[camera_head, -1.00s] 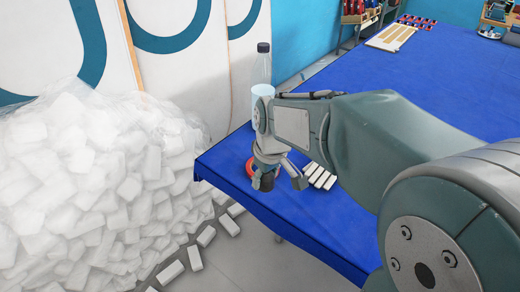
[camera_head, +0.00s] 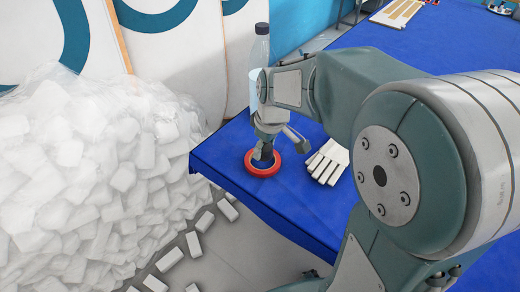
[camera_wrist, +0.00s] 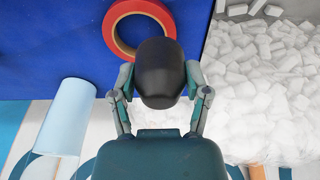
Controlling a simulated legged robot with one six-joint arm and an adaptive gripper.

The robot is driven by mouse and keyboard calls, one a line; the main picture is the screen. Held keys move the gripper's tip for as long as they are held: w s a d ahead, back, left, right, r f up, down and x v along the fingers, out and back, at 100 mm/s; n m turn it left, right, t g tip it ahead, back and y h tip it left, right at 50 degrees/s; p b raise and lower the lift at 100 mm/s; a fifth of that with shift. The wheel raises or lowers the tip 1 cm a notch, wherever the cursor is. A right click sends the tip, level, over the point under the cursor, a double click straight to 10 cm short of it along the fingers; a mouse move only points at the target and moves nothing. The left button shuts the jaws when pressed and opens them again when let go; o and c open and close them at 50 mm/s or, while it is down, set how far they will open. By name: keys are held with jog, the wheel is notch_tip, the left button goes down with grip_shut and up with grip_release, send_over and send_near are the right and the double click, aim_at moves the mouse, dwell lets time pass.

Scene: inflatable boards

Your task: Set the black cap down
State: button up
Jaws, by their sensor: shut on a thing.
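In the wrist view a dark, rounded black cap (camera_wrist: 160,72) sits between the two fingers of my gripper (camera_wrist: 160,85), which is shut on it. In the head view my gripper (camera_head: 264,152) points down near the table's left corner. The cap there is small and dark (camera_head: 262,154), partly hidden by the fingers. It appears over or in front of a red ring, like a tape roll (camera_head: 275,168), on the blue table (camera_head: 235,185). I cannot tell whether the cap touches the ring or the table.
A clear bottle with a dark top (camera_head: 261,45) stands behind my gripper. Several pale blocks (camera_head: 327,162) lie to its right on the table. A big heap of white blocks (camera_head: 90,170) fills the floor at left. The table's front edge is close.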

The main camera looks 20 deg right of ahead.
send_over(261, 163)
jog(key=f, duration=0.5)
jog(key=shift+s+d, duration=0.1)
jog(key=shift+s, duration=0.1)
jog(key=shift+w+f, duration=0.15)
jog(key=shift+f, duration=1.5)
jog(key=shift+f, duration=0.15)
jog(key=o, duration=0.9)
jog(key=shift+o, duration=0.2)
